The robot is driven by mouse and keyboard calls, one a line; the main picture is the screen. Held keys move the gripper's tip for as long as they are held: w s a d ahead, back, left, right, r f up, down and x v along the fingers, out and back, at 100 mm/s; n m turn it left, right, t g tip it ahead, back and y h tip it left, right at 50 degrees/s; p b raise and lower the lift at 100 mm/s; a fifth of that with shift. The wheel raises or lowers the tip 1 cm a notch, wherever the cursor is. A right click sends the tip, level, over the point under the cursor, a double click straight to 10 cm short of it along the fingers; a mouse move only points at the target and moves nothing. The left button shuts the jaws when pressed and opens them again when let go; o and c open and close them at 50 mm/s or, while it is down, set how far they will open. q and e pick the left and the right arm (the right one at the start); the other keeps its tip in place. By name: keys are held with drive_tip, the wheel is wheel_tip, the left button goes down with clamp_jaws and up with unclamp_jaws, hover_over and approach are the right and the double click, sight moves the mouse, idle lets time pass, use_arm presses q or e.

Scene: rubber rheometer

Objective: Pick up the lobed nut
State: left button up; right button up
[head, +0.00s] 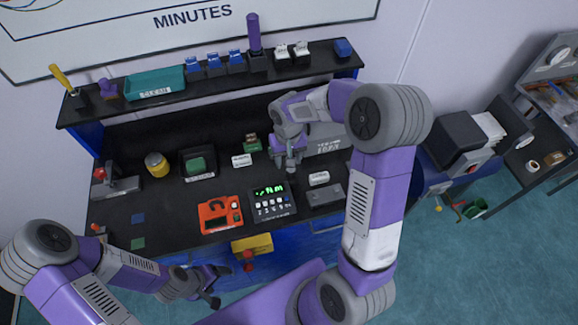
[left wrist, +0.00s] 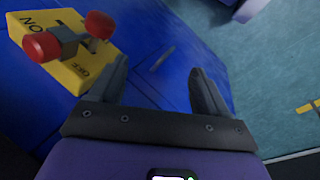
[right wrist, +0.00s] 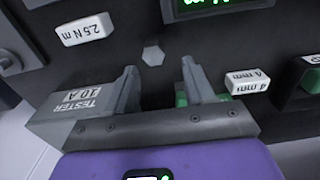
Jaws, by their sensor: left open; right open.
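A small grey nut-like piece (right wrist: 153,54) lies on the dark bench top in the right wrist view. Its outline looks six-sided, and I cannot make out the lobes clearly. My right gripper (right wrist: 159,68) is open and empty, with the piece just past its fingertips and roughly between them. In the head view my right gripper (head: 289,168) points down over the bench, and I cannot pick out the piece there. My left gripper (head: 218,285) is open and empty in front of the bench. It also shows in the left wrist view (left wrist: 158,78), facing the blue bench front.
Near my right gripper are a "2.5 N m" label block (right wrist: 83,29), a "4 mm" block (right wrist: 247,82) and a grey tester block (right wrist: 80,110). A display unit (head: 271,200) and an orange device (head: 220,214) stand nearby. A yellow switch box (left wrist: 62,50) with red knobs juts from the bench front.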

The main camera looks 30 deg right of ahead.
sight(289, 169)
drive_tip(key=f, duration=0.5)
drive_tip(key=shift+s+d+f, duration=0.1)
drive_tip(key=shift+s+d, duration=0.05)
drive_tip(key=shift+d, duration=0.05)
drive_tip(key=c, duration=1)
